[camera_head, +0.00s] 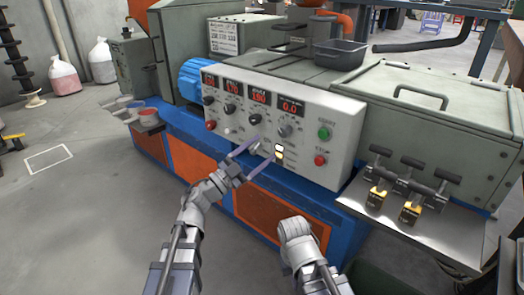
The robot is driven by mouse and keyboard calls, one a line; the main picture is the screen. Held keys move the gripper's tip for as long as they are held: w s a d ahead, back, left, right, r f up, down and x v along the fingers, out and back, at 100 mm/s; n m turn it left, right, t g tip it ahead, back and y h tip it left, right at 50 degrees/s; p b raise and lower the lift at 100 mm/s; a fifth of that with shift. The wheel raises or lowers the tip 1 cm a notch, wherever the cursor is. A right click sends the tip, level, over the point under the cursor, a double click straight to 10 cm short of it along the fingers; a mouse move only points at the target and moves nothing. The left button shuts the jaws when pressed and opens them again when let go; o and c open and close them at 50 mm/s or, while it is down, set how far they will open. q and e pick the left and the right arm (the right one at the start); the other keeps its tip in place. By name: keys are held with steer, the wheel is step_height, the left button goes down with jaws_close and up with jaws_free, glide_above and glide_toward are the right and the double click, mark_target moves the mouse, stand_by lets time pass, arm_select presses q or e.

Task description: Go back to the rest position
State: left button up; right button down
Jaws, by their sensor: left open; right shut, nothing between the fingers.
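My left gripper (268,147) is in front of the lower part of the white control panel (335,110). Its two purple fingers are spread wide with nothing held between them. The fingertips overlap the panel's lower middle in the picture; whether they touch it I cannot tell. My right arm comes in from the bottom, lower and further right, and its visible end is a rounded grey wrist before the blue and orange machine base (275,219). No fingers show on the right arm.
The panel has red displays, knobs, a green button (324,133) and a red button (320,160). A metal shelf (440,240) with brass-coloured blocks stands out at the right. A dark tray (340,54) sits on top. Open floor (90,220) lies at the left.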

arm_select(q)
steer(key=w+a+f+n+t+y, duration=0.3)
steer(key=w+a+n+t+y, duration=0.25)
steer(key=n+y, duration=0.5)
step_height(320, 180, down, 12)
steer(key=s+a+n+g+y, duration=0.2)
steer(key=s+n+g+y, duration=0.15)
steer(key=g+y, duration=0.35)
steer(key=s+d+f+g, duration=0.4)
steer(key=s+f+g, duration=0.3)
steer(key=s, duration=0.5)
steer(key=s+d+f+g, duration=0.3)
steer(key=s+f+g, duration=0.3)
steer(key=s, duration=0.6)
step_height(320, 180, up, 38)
steer(key=p, duration=3.9)
steer(key=shift+d+m, duration=0.2)
steer(key=shift+m, duration=0.1)
